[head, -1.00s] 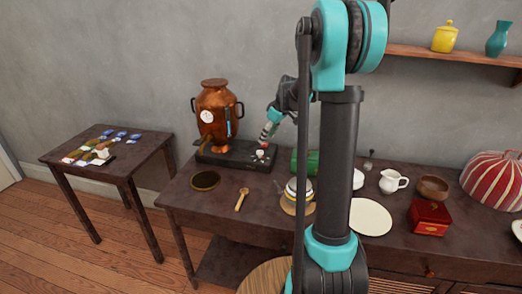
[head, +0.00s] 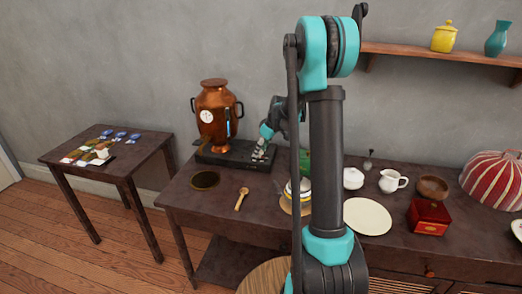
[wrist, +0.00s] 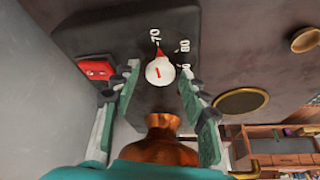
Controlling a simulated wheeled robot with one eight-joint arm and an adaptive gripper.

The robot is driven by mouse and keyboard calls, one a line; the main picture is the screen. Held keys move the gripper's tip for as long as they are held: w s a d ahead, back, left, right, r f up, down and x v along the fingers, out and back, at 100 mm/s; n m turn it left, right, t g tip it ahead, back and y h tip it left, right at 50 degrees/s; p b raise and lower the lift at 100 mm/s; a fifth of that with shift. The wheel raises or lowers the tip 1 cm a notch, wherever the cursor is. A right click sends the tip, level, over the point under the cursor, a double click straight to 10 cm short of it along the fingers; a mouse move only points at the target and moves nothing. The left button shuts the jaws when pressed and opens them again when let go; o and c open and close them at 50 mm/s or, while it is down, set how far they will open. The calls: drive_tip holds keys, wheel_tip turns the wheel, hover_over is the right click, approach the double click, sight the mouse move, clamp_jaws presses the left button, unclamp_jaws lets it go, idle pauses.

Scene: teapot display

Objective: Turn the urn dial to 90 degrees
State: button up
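The copper urn (head: 214,116) stands upright on a dark base (head: 212,157) at the left of the long table. In the wrist view the white dial (wrist: 160,72) has a red pointer directed near the "70" label (wrist: 156,35). The "80" label (wrist: 183,46) is to its right, and a third label is partly covered by my right-hand finger. My gripper (wrist: 158,69) is open, with one finger on each side of the dial; contact cannot be told. In the head view my gripper (head: 259,153) is low over the base and hides the dial.
A red switch (wrist: 97,69) sits left of the dial, close to a finger. The urn body (wrist: 165,145) is near my gripper. A side table (head: 75,156) stands left.

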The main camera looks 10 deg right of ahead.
drive_tip(key=c, duration=0.9)
drive_tip(key=shift+o, duration=0.2)
